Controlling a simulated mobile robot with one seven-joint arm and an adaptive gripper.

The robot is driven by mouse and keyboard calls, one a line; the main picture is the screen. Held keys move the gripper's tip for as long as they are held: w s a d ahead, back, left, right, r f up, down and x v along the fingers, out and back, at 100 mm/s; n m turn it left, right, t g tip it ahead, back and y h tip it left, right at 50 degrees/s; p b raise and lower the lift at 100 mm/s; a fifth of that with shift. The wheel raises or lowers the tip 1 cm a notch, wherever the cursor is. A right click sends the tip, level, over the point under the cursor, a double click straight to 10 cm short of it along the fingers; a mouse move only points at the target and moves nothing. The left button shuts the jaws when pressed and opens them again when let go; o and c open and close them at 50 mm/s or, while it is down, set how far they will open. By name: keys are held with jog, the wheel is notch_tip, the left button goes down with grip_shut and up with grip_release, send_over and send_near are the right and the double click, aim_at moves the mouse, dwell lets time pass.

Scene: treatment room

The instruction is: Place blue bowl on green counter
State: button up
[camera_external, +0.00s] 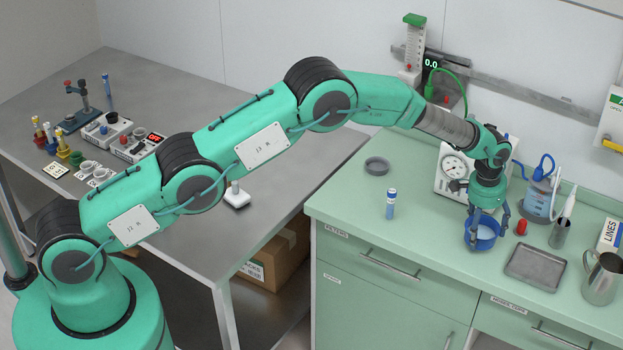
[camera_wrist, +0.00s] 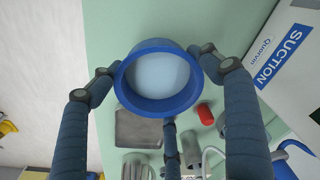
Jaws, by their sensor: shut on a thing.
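The blue bowl (camera_external: 482,235) is a round cup-like bowl with a pale blue inside. It is at the right end of my arm, over the green counter (camera_external: 350,205). My gripper (camera_external: 484,221) points down and is shut on the bowl, its fingers spread around the rim. In the wrist view, the blue bowl (camera_wrist: 121,84) fills the middle, with blue-grey fingers of my gripper (camera_wrist: 160,82) around it. The green counter (camera_wrist: 110,35) shows behind it. I cannot tell whether the bowl's base touches the counter or hangs just above it.
A metal tray (camera_external: 537,267) and a small red object (camera_external: 521,227) lie right of the bowl. The suction unit (camera_external: 447,181) stands behind. A steel jug (camera_external: 601,280) is far right. The counter's front left is clear.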

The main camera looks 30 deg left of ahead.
jog(key=shift+f, duration=1.25)
jog(key=shift+f, duration=0.2)
jog(key=o, duration=1.2)
jog(key=shift+r, duration=0.2)
notch_tip(320, 180, up, 12)
jog(key=s, duration=0.1)
jog(key=shift+a, duration=0.45)
jog(key=shift+s, duration=0.1)
